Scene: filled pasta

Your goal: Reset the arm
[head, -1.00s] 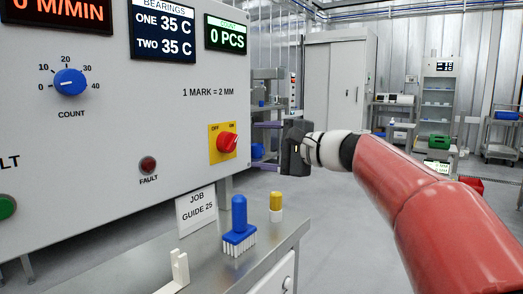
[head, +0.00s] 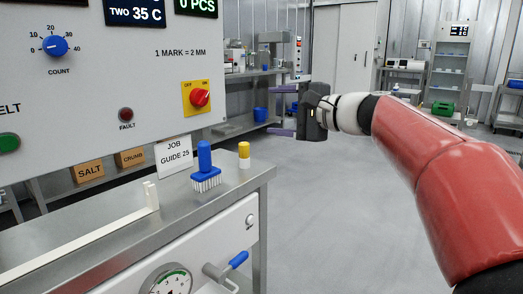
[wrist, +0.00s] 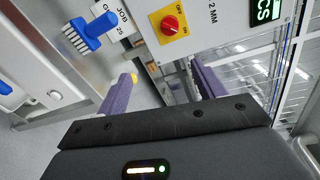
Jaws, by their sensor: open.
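My gripper (head: 279,110) is in the upper middle of the head view, at the end of my red and white arm. Its two purple fingers are apart, with nothing between them. It is in the air to the right of the control panel (head: 140,85), above and beyond the bench's right end. In the wrist view the two fingers (wrist: 160,88) also stand apart and empty. The red off/on switch (head: 200,97) on its yellow plate shows on the panel, and it also shows in the wrist view (wrist: 170,24).
A blue brush (head: 205,170), a yellow-topped white item (head: 244,154) and a job guide card (head: 173,154) stand on the steel bench (head: 120,215). Salt (head: 89,173) and crumb (head: 130,158) boxes are behind it. Open floor (head: 335,215) lies right of the bench.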

